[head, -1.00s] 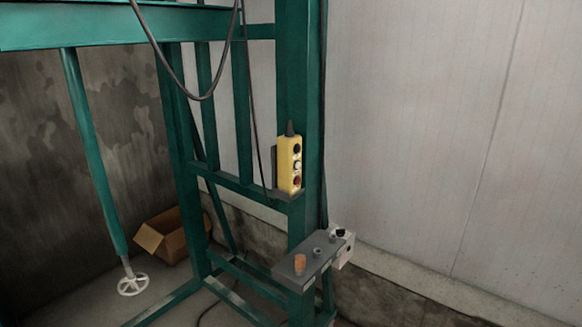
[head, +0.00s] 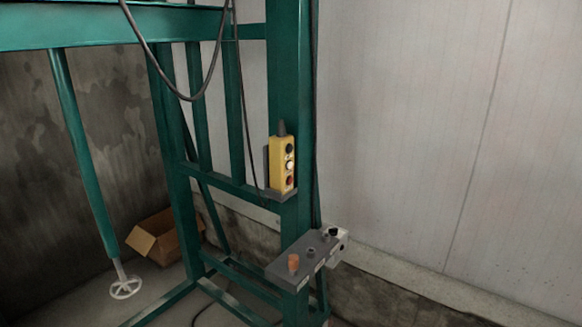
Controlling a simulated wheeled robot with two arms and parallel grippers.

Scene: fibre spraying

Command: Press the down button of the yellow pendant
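Any markings are too small to read, so I cannot tell which is the down button. Neither of my grippers is in view, and nothing touches the pendant.
The green frame (head: 288,90) rises around the pendant. A grey control box (head: 300,258) with knobs juts out below it. A black cable (head: 185,95) hangs at upper left.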

